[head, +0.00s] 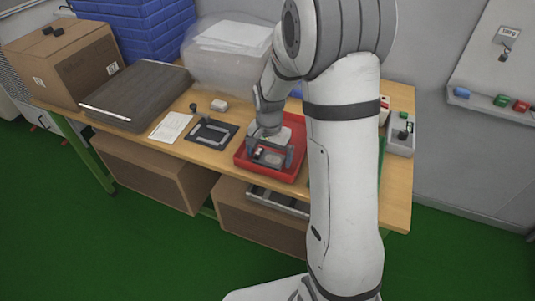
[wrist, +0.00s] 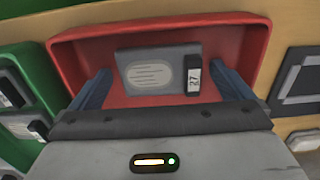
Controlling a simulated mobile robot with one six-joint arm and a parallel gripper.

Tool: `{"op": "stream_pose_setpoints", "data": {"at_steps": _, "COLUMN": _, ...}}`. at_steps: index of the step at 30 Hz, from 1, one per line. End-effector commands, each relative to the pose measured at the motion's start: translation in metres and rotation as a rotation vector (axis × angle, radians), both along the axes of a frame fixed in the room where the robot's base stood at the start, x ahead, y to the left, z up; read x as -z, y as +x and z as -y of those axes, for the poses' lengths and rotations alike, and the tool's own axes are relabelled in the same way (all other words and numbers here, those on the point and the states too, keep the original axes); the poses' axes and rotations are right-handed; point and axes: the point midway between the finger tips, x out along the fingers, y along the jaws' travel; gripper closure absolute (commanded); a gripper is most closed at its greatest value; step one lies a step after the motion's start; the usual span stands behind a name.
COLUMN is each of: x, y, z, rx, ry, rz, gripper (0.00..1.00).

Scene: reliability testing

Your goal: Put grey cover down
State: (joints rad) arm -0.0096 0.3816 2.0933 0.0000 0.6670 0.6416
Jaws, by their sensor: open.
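A grey cover (wrist: 150,74) with a pale oval label lies in the red tray (wrist: 160,29). A small black and white piece marked 27 (wrist: 193,77) sits at the cover's right end. In the head view the red tray (head: 247,162) stands on the table, and the grey cover is partly hidden by my gripper (head: 269,160). In the wrist view my gripper (wrist: 158,88) is open, with one finger on each side of the cover. The fingers look apart from the cover.
A black fixture (head: 211,134) and a paper sheet (head: 171,127) lie left of the tray. A green tray (wrist: 52,98) is beside the red one. A cardboard box (head: 70,62) and a clear bin (head: 200,70) stand farther back on the wooden table (head: 398,196).

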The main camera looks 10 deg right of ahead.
Motion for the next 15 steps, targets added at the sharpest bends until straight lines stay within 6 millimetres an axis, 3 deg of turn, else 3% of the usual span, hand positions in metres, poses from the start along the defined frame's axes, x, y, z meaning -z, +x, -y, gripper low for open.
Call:
{"op": "stream_pose_setpoints", "data": {"at_steps": 5, "x": -0.017, "y": 0.001, "z": 0.0, "rx": -0.001, "ry": 0.0, "rz": 0.005, "gripper": 0.0}}
{"op": "stream_pose_setpoints", "data": {"at_steps": 15, "x": -0.088, "y": 0.001, "z": -0.001, "rx": -0.001, "ry": 0.0, "rz": 0.005, "gripper": 0.0}}
